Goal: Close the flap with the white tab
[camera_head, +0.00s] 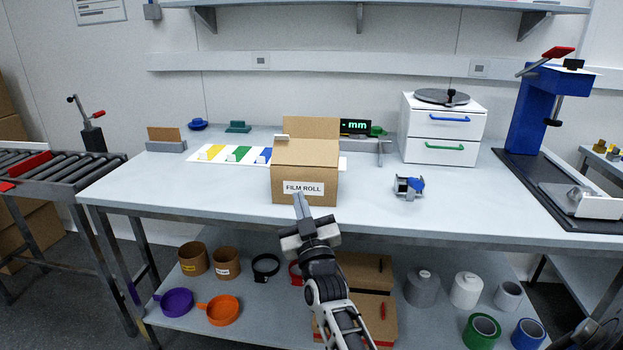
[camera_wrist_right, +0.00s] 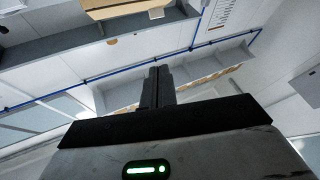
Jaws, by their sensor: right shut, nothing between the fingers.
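A cardboard box (camera_head: 305,190) labelled "FILM ROLL" stands on the workbench in the head view. One flap (camera_head: 312,126) stands upright at its back. A tan panel (camera_head: 305,153) covers the top in front of it. A small white tab (camera_head: 282,136) shows at the left, where panel and upright flap meet; I cannot tell which carries it. My right gripper (camera_head: 299,199) is shut and empty, in front of the box's lower front, overlapping it in the picture. Its fingers (camera_wrist_right: 157,86) point away in the right wrist view. My left gripper is not in view.
Behind the box lie a strip with coloured patches (camera_head: 217,154) and a digital display (camera_head: 354,126). A white drawer unit (camera_head: 443,133) and a small blue-grey device (camera_head: 408,187) are to the right. The bench's front edge (camera_head: 220,214) is near my gripper. A lower shelf holds several rolls and containers.

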